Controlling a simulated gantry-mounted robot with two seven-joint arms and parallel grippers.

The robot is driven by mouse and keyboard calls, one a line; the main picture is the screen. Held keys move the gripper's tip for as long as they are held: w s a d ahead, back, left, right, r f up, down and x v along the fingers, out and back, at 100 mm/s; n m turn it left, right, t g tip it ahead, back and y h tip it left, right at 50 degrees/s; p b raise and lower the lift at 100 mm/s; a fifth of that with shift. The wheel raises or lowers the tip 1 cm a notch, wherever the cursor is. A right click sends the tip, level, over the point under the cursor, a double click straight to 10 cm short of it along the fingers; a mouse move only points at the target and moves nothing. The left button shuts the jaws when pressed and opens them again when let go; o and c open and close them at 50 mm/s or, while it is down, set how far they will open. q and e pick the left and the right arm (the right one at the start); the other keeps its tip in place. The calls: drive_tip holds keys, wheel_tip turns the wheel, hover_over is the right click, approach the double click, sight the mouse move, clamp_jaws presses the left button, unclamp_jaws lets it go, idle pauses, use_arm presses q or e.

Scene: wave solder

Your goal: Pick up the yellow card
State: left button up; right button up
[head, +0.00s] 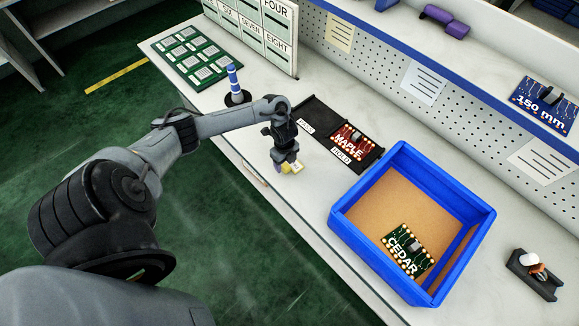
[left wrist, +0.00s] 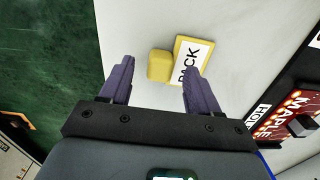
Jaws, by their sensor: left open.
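The yellow card (left wrist: 193,57) has a white face with black lettering that reads PACK and a yellow border. It stands by a small yellow block (left wrist: 159,66) near the bench's front edge; the two look joined, but I cannot tell for sure. In the head view the card (head: 297,167) shows small, just below my left gripper (head: 287,163). In the left wrist view the gripper's purple fingers (left wrist: 158,72) are open and empty, with the yellow block between and beyond their tips and the card near the right finger. My right gripper is not in view.
A black tray (head: 318,113) beside the gripper holds the red MAPLE board (head: 352,141). A blue bin (head: 345,222) with the green CEDAR board (head: 409,252) stands to the right. A blue-and-white striped post (head: 233,78) stands behind the left arm. The bench's front edge is close.

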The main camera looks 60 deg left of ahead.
sight(287, 167)
use_arm(q)
drive_tip(key=shift+f, duration=0.5)
clamp_jaws()
drive_tip(key=shift+r, duration=0.15)
drive_tip(key=shift+r, duration=0.45)
drive_tip(key=r, duration=0.1)
drive_tip(key=d+r+p, duration=0.1)
drive_tip(key=r, duration=0.1)
drive_tip(key=shift+w+r, duration=0.1)
drive_tip(key=shift+r, duration=0.2)
drive_tip(key=w+d+r+p, duration=0.1)
drive_tip(key=d+r+p, duration=0.3)
drive_tip(key=d, duration=0.6)
drive_tip(key=shift+w+d+r, duration=0.25)
drive_tip(key=shift+w+r, duration=0.05)
drive_tip(key=shift+r, duration=0.8)
